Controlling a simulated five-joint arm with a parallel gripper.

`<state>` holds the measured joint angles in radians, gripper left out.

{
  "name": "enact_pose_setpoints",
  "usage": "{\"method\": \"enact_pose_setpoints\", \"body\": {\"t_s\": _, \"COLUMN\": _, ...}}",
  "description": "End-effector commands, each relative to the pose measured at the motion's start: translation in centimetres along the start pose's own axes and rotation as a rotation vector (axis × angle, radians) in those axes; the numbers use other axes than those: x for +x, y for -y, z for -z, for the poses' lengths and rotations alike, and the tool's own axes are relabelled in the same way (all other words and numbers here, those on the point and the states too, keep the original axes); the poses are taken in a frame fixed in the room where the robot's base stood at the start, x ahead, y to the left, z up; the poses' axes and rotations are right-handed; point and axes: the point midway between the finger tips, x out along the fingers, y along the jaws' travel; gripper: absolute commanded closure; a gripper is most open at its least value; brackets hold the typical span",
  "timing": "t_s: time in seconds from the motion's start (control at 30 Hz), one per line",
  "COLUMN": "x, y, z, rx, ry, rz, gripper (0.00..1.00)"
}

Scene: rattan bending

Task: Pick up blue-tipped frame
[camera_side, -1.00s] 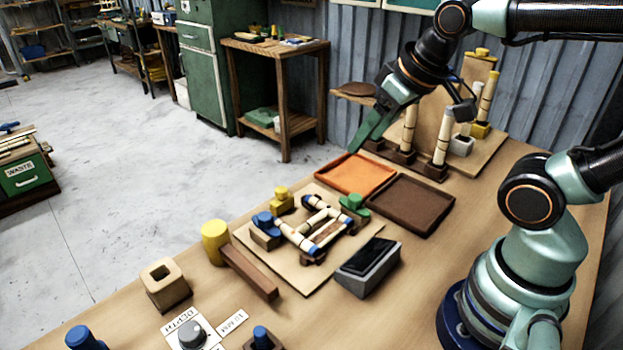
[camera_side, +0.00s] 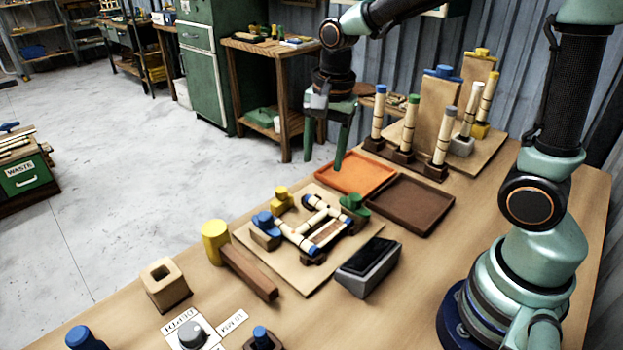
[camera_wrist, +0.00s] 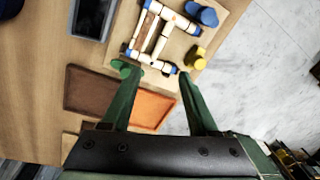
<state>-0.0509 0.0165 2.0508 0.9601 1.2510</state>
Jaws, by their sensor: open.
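The blue-tipped frame (camera_side: 315,228) is made of pale rattan rods with blue ends. It sits on a light wooden board, among blue, yellow and green pegs. In the wrist view the frame (camera_wrist: 155,38) lies at the top, beyond the fingertips. My gripper (camera_side: 323,165) points down above the back edge of the table, near the orange tray and behind the frame. Its two green fingers are apart with nothing between them. It also shows in the wrist view (camera_wrist: 160,85), well short of the frame.
An orange tray (camera_side: 341,182) and a brown tray (camera_side: 388,206) lie behind the board (camera_side: 297,284). A rack with upright rattan rods (camera_side: 409,123) stands at the back right. A grey box with a dark screen (camera_side: 367,268) and a yellow-headed mallet (camera_side: 247,270) flank the board.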

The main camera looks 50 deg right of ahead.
Motion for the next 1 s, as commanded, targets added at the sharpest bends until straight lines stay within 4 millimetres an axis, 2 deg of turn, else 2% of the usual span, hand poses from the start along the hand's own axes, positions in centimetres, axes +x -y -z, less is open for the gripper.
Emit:
{"method": "enact_pose_setpoints", "body": {"t_s": 0.1, "x": 2.3, "y": 0.9, "z": 0.0, "rx": 0.184, "ry": 0.015, "rz": -0.062, "gripper": 0.40}}
{"method": "enact_pose_setpoints", "body": {"t_s": 0.3, "x": 4.2, "y": 1.6, "z": -0.1, "rx": 0.352, "ry": 0.016, "rz": -0.111, "gripper": 0.40}}
{"method": "enact_pose_setpoints", "body": {"t_s": 0.47, "x": 5.9, "y": 1.4, "z": -0.2, "rx": 0.374, "ry": 0.016, "rz": -0.119, "gripper": 0.40}}
{"method": "enact_pose_setpoints", "body": {"t_s": 0.7, "x": 9.8, "y": 1.0, "z": -0.3, "rx": 0.372, "ry": 0.016, "rz": -0.119, "gripper": 0.40}}
{"method": "enact_pose_setpoints", "body": {"t_s": 1.0, "x": 12.1, "y": 0.8, "z": -0.5, "rx": 0.370, "ry": 0.016, "rz": -0.117, "gripper": 0.40}}
